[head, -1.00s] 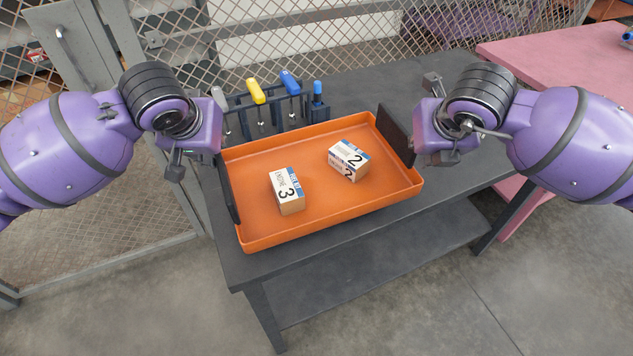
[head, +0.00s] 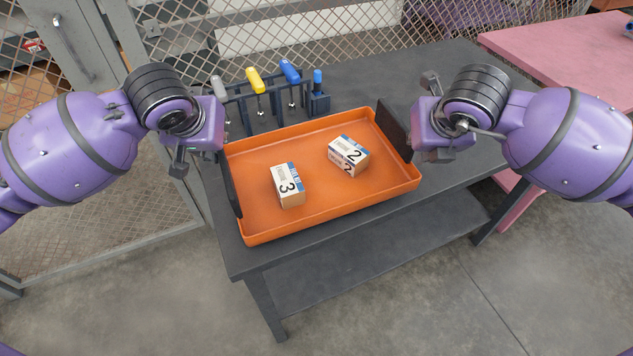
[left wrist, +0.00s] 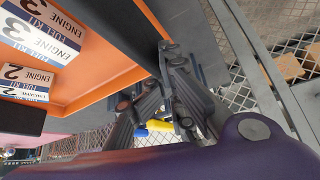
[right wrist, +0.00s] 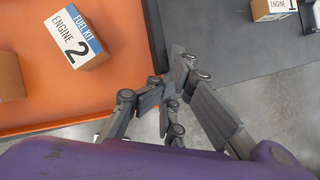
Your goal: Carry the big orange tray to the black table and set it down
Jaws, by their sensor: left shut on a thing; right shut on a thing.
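The big orange tray (head: 320,215) is over the black table (head: 400,72), level or nearly so. I cannot tell whether its underside touches the tabletop. Two boxes lie in it, marked 3 (head: 288,186) and 2 (head: 348,155). Dark upright plates stand at the tray's two ends. My left gripper (head: 218,150) is shut on the tray's left end, and my right gripper (head: 413,135) is shut on its right end. In the head view the fingertips are mostly hidden. The right wrist view shows the tray (right wrist: 110,105) beside my fingers.
A rack with several screwdrivers (head: 257,82) stands on the table just behind the tray. A box marked 1 (right wrist: 273,9) shows in the right wrist view on a dark surface. A pink table (head: 570,65) is at the right. Mesh fencing (head: 340,40) runs behind.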

